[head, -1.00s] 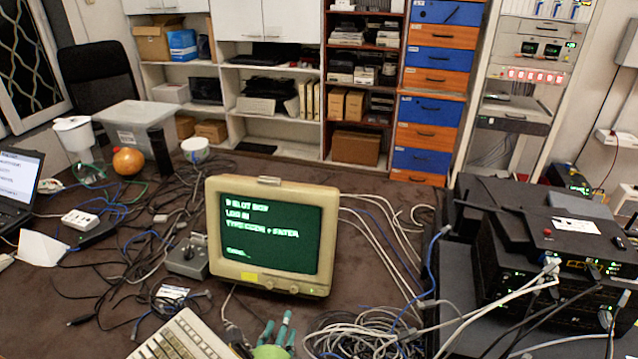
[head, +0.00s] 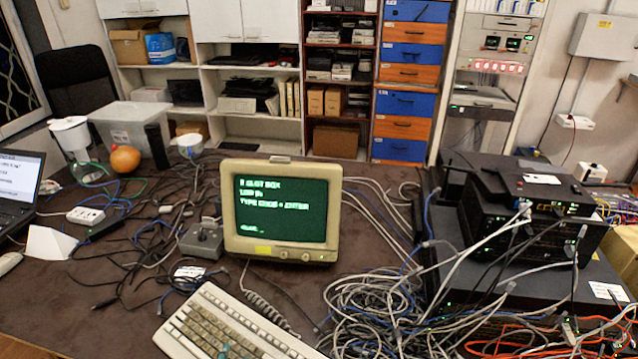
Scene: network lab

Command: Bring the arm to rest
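Neither of my grippers nor any part of my arms shows in the head view now. The table (head: 60,300) in front of me carries a beige CRT monitor (head: 281,256) with green text on its screen. A beige keyboard (head: 235,325) lies in front of the monitor, cut off by the bottom edge of the picture. Where my grippers are and what they may hold is out of view.
Loose grey cables (head: 375,305) pile up right of the keyboard. Black network boxes (head: 530,205) stand at the right. A laptop (head: 20,185), an orange ball (head: 125,158) and a white mug (head: 190,145) are at the left. Shelves (head: 250,90) stand behind.

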